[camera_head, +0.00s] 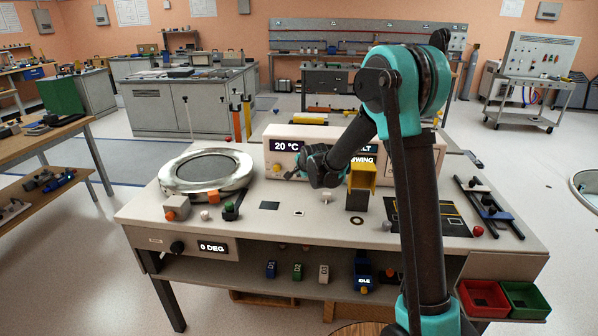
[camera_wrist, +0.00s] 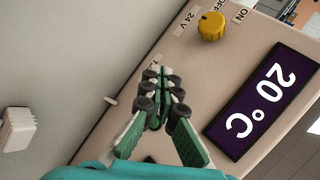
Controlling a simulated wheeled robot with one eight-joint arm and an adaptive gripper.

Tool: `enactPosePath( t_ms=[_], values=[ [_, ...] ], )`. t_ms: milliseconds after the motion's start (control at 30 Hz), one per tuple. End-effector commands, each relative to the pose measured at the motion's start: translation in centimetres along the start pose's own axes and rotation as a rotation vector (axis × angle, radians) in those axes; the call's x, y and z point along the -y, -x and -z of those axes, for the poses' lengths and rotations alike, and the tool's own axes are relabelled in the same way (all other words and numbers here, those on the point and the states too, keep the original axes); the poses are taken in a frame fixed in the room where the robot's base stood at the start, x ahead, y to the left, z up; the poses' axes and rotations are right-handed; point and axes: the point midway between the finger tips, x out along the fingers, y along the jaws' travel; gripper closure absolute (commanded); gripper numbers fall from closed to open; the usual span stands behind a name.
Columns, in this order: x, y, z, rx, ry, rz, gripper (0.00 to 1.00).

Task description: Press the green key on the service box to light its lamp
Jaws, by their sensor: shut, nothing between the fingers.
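A beige box (camera_head: 283,142) with lit displays stands at the back of the bench; I take it for the service box. In the wrist view its front panel (camera_wrist: 165,62) is tilted, with a yellow knob (camera_wrist: 211,26) marked 24 V, OFF and ON, and a display (camera_wrist: 262,102) reading 20 °C. My gripper (camera_head: 290,173) shows in the head view before the box's left part. I cannot make out the green key or its lamp; the fingers hide part of the panel.
A yellow bracket (camera_head: 362,178) stands right of my gripper. Red (camera_head: 484,298) and green (camera_head: 525,299) bins hang at the front right.

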Motion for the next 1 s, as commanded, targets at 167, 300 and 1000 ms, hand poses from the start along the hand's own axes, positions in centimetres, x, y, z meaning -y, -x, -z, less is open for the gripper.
enactPosePath(
  t_ms=[167,300,1000],
  values=[
    [0.1,-0.15,0.11,0.0,0.0,0.0,1.0],
    [0.18,-0.26,0.18,0.0,0.0,0.0,1.0],
    [0.04,-0.03,0.04,0.0,0.0,0.0,1.0]
  ],
)
